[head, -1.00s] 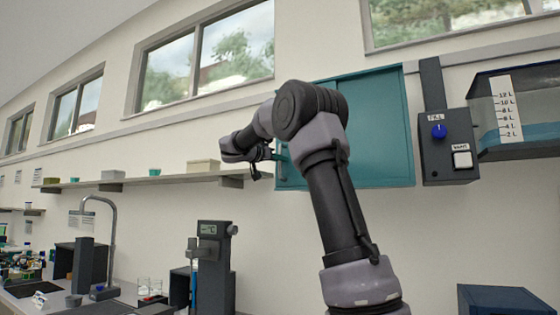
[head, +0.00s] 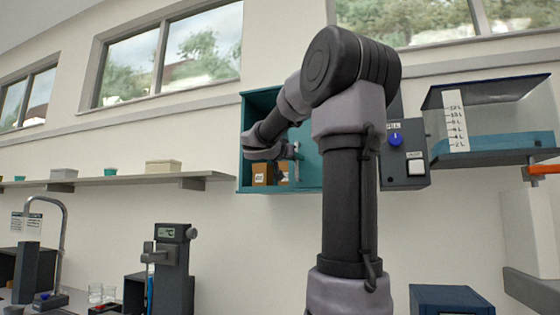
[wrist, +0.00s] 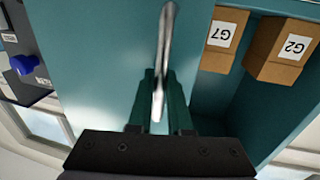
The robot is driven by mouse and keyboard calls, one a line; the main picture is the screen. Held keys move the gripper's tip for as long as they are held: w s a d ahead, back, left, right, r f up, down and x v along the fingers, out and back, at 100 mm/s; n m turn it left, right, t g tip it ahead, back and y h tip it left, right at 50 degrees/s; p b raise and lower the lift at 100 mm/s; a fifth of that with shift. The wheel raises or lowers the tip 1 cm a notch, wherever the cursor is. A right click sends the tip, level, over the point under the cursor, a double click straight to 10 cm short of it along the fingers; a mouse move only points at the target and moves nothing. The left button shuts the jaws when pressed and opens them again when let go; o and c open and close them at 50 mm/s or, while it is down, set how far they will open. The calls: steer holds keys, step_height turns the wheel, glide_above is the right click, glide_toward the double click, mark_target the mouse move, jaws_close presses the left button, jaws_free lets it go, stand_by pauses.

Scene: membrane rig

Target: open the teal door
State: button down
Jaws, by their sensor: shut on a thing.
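The teal door (wrist: 95,60) is the flat front panel of a teal wall cabinet (head: 241,140). The door covers the right part of the cabinet, and the left part stands uncovered. A silver bar handle (wrist: 167,35) is fixed near the door's edge. My gripper (wrist: 158,100) is shut on this handle, with one finger on each side of it. In the head view my gripper (head: 293,153) is at the handle, and my arm hides much of the door and the cabinet's right side.
Brown boxes labelled G7 (wrist: 220,40) and G2 (wrist: 283,50) stand inside the cabinet. A dark control box with a blue knob (head: 395,139) and a water tank (head: 490,118) are to the right. A shelf (head: 110,182) runs along the wall to the left.

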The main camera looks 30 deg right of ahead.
steer(key=shift+s+d, duration=0.55)
steer(key=shift+s, duration=0.2)
steer(key=c, duration=0.8)
jaws_free()
steer(key=shift+c, duration=0.2)
steer(key=shift+a, duration=0.1)
steer(key=v, duration=1)
steer(key=shift+a, duration=0.3)
steer(key=shift+s, duration=0.1)
